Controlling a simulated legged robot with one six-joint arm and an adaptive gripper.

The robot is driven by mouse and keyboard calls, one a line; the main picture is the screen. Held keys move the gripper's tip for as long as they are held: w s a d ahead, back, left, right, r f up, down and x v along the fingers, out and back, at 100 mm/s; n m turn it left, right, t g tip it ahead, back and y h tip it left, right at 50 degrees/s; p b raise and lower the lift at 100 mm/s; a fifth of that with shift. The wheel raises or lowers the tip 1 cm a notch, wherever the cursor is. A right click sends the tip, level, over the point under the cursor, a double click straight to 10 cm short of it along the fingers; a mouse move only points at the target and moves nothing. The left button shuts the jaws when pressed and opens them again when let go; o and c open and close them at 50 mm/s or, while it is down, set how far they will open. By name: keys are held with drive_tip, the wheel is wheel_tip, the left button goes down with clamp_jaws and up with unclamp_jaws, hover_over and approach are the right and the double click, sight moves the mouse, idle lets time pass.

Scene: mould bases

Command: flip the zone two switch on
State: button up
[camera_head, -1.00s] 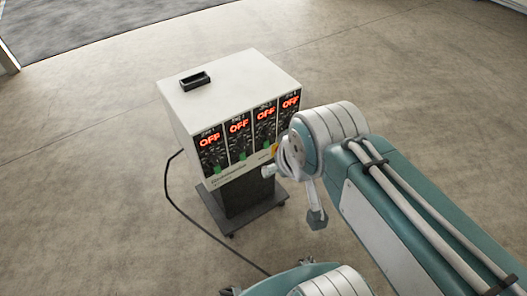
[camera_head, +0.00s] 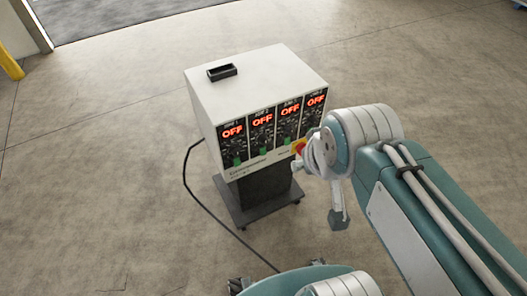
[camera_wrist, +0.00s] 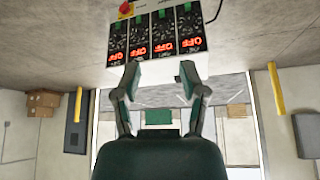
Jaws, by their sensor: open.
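The white controller box (camera_head: 255,85) has a row of four black zone panels, each with a red OFF display and a green switch below it. The zone two panel (camera_head: 262,125) is second from the left in the head view and reads OFF; its green switch (camera_head: 263,151) is low on the panel. In the upside-down wrist view the zone two panel (camera_wrist: 163,38) is second from the right, with its green switch (camera_wrist: 162,14) at the top. My gripper (camera_wrist: 160,68) is open and empty, apart from the panels, its fingertips framing the zone two column.
The box stands on a dark wheeled base (camera_head: 258,206). A black cable (camera_head: 190,190) runs across the floor. A small black tray (camera_head: 222,72) is on top. Open concrete floor surrounds it.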

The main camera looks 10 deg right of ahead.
drive_tip(key=shift+w, duration=0.5)
clamp_jaws()
drive_tip(key=w+d+f+n+t, duration=0.1)
drive_tip(key=w+d+f+t, duration=0.1)
drive_tip(key=w+f, duration=0.5)
drive_tip(key=w+d+f+n+t, duration=0.15)
drive_tip(key=w+f, duration=0.25)
drive_tip(key=w, duration=0.8)
drive_tip(key=w+d+f+n+t, duration=0.1)
drive_tip(key=w+d+f+t, duration=0.15)
drive_tip(key=w+f, duration=0.45)
drive_tip(key=w+a+f+n+t+y, duration=0.1)
drive_tip(key=w+f+t+y, duration=0.1)
drive_tip(key=f, duration=0.4)
drive_tip(key=w+a+f+t+y, duration=0.1)
drive_tip(key=w+f, duration=0.1)
drive_tip(key=f, duration=0.5)
drive_tip(key=s+f+m+t+y, duration=0.1)
drive_tip(key=s+f+t, duration=0.3)
drive_tip(key=s+f, duration=0.6)
drive_tip(key=shift+s+a+f+y, duration=0.15)
drive_tip(key=shift+a+f+y, duration=0.2)
drive_tip(key=shift+y, duration=0.15)
drive_tip(key=shift+m, duration=0.25)
